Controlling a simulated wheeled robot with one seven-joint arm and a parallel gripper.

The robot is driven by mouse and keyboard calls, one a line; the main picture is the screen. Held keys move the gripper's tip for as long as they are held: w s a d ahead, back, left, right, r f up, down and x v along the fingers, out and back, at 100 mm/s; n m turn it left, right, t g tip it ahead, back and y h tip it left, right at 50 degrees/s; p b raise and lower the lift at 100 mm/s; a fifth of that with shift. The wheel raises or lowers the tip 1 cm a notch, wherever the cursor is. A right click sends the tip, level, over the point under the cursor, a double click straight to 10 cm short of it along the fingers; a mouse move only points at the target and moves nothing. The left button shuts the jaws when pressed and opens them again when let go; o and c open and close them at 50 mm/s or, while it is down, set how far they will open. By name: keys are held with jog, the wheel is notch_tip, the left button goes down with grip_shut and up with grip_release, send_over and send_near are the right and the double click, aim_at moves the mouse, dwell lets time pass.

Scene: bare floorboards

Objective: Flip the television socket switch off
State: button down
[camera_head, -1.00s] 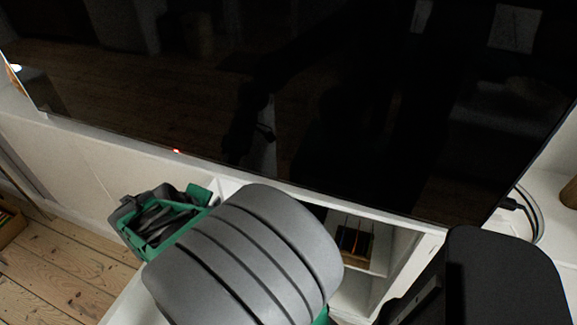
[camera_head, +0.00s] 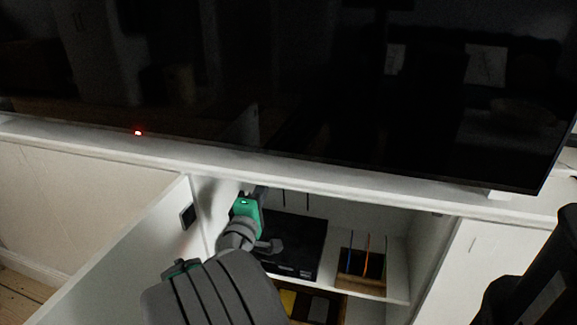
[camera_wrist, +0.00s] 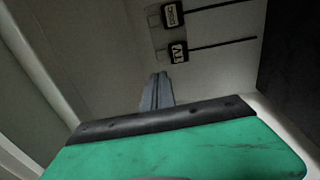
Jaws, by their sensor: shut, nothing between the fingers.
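The television (camera_head: 300,90) stands on the white cabinet with a small red light (camera_head: 138,133) lit at its lower edge. In the wrist view, a pale socket strip (camera_wrist: 155,18) is on the inner cabinet wall. Two black plugs with white labels are in it; the nearer plug (camera_wrist: 178,51) seems to read "TV", while I cannot read the farther plug's label (camera_wrist: 172,15). My gripper (camera_wrist: 157,80) is shut and empty, its tips just short of the TV plug in the picture. I cannot tell whether they touch anything. In the head view, my green wrist (camera_head: 246,208) is inside the cabinet, hiding the fingers.
The cabinet door (camera_head: 130,260) stands open on the left. A black box (camera_head: 292,245) sits on the shelf close right of my wrist. A wooden holder (camera_head: 360,268) with thin upright items stands farther right. The cabinet top (camera_head: 300,172) is just above my arm.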

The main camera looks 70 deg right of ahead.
jog(key=b+x, duration=0.1)
jog(key=x, duration=1.2)
jog(key=shift+d, duration=0.2)
jog(key=shift+w+r, duration=0.1)
